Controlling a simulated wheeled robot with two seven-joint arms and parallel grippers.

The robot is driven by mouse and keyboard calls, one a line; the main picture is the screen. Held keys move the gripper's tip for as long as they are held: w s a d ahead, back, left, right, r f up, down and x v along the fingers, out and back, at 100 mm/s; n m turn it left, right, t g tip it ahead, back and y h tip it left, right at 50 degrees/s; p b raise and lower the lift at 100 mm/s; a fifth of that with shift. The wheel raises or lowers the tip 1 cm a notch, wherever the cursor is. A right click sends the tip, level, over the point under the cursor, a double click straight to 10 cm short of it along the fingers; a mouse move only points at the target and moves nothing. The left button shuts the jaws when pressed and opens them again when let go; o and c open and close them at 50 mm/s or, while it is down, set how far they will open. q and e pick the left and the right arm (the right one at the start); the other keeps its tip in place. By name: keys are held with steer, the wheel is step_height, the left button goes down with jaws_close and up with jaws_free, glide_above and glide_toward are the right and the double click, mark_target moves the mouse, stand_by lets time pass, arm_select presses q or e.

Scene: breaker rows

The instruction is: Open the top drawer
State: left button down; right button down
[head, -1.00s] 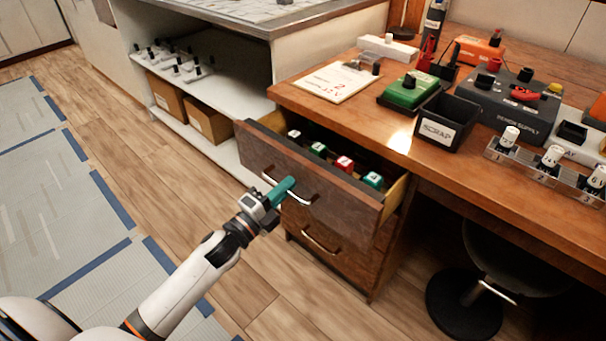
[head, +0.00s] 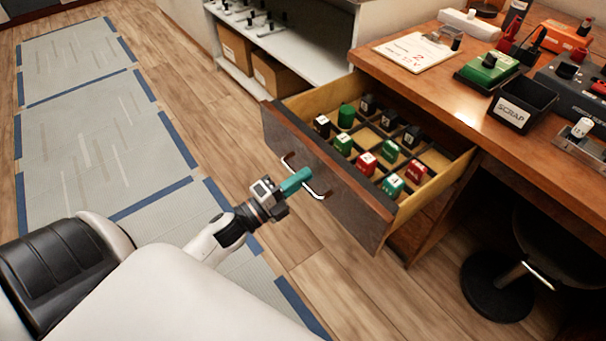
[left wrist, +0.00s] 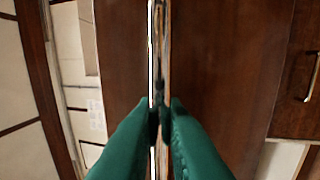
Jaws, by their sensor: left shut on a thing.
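The top drawer (head: 330,175) of the wooden desk stands well out, with its inside in view. It holds several red, green and black labelled blocks in a divided tray. My left gripper (head: 298,181) has teal fingers shut on the drawer's metal handle (head: 318,192). In the left wrist view the green fingers (left wrist: 160,115) close on the handle bar (left wrist: 158,45), in front of the dark drawer front (left wrist: 215,70). My right gripper is not in view.
The desk top (head: 425,85) carries a clipboard (head: 415,50), a green device (head: 487,72) and a black scrap bin (head: 522,104). A stool (head: 500,285) stands under the desk at right. Boxes (head: 272,75) sit on a shelf at the back. Floor to the left is clear.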

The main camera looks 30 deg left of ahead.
arm_select(q)
steer(key=c, duration=1.8)
jaws_free()
